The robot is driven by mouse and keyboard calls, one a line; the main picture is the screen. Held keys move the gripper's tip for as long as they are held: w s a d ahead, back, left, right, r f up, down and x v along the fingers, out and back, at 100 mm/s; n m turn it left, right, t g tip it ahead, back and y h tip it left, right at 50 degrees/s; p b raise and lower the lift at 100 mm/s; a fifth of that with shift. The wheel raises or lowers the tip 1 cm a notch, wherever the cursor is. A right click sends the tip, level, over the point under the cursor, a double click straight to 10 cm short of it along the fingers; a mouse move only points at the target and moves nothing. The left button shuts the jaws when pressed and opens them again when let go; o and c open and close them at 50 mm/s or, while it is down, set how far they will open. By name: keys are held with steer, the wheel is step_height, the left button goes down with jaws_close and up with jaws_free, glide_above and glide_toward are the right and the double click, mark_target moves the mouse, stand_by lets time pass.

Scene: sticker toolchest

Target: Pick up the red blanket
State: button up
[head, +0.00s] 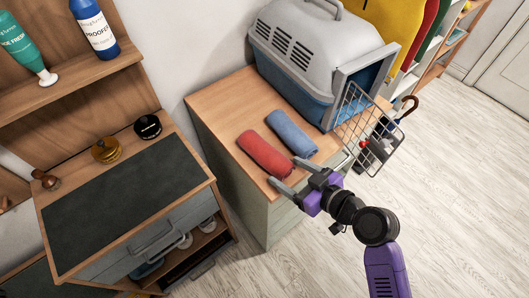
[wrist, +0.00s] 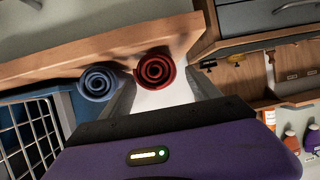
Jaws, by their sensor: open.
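The red blanket (head: 265,154) is a rolled bundle lying on the wooden top of a cabinet. In the wrist view its spiral end (wrist: 154,71) faces me and shows between my two fingers. A blue rolled blanket (head: 292,133) lies beside it, to the right in the head view; its end (wrist: 99,82) shows outside the left finger in the wrist view. My gripper (head: 284,172) is open and empty at the cabinet's front edge, its fingers pointing at the near end of the red blanket. Whether a finger touches it, I cannot tell.
A grey-blue pet carrier (head: 300,65) stands behind the blankets, its wire door (head: 368,128) swung open near my gripper. The floor at right is clear.

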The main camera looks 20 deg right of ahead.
mark_target(269, 157)
steer(key=shift+w+r, duration=0.35)
steer(key=shift+w, duration=0.15)
steer(key=shift+w+a+f+n+y, duration=0.1)
steer(key=shift+w+a+n+y, duration=0.2)
steer(key=shift+w+a+y, duration=0.15)
steer(key=shift+p+x, duration=0.8)
steer(key=shift+x, duration=2.55)
steer(key=shift+d+f, duration=0.1)
steer(key=shift+d, duration=0.05)
steer(key=c, duration=1.2)
